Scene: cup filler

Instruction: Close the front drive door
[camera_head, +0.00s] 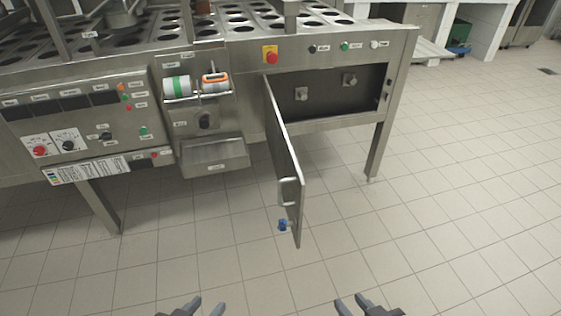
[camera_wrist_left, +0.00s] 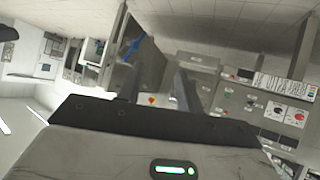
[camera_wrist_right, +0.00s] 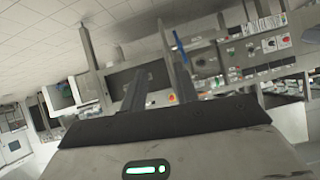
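The front drive door (camera_head: 283,150) is a flat steel panel hinged at its left edge on the machine's front. It stands wide open, swung out toward me. My left gripper (camera_head: 207,306) is open and empty, low in the head view, left of the door. My right gripper (camera_head: 352,304) is open and empty, low and right of the door. Both are apart from it. The door also shows in the right wrist view (camera_wrist_right: 183,75).
Left of the door, a drawer-like box (camera_head: 214,157) sticks out below a tray of rolls (camera_head: 197,88). A control panel (camera_head: 75,125) lies further left. Machine legs (camera_head: 379,150) reach the floor. The tiled floor (camera_head: 450,180) on the right is clear.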

